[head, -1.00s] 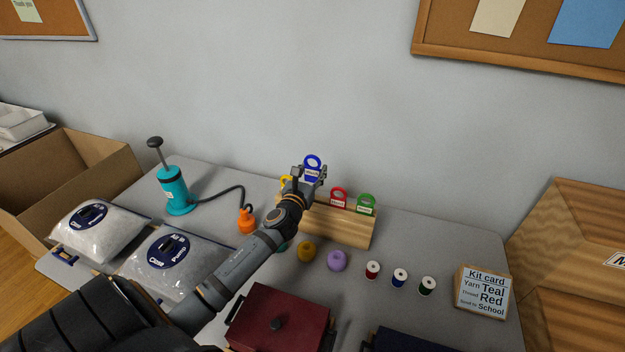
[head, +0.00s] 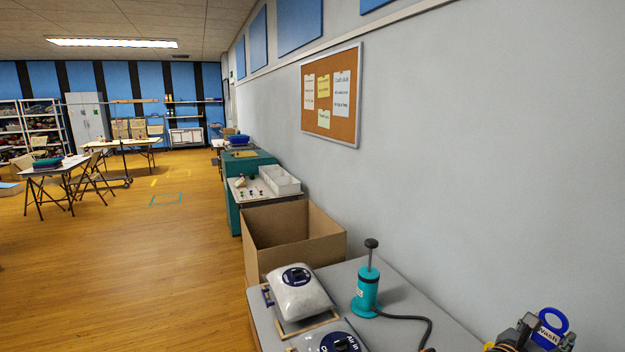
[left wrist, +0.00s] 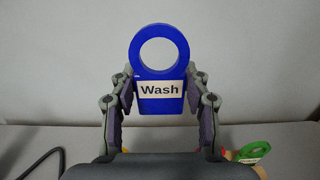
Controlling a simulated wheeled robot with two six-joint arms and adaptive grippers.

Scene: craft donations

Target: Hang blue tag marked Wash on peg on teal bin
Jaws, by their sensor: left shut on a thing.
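The blue tag marked Wash (head: 551,328) is at the lower right corner of the head view. It has a round ring on top and a white label, and it also shows upright in the left wrist view (left wrist: 160,108). My left gripper (head: 540,341) is shut on the tag's lower body, with a finger on each side. A teal box-like body (head: 249,166) stands far along the wall. I cannot tell whether it is the teal bin, and I see no peg on it. My right gripper is out of view.
A small table with a white tray (head: 279,180) is farther on. Wooden floor (head: 150,270) is open at left.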

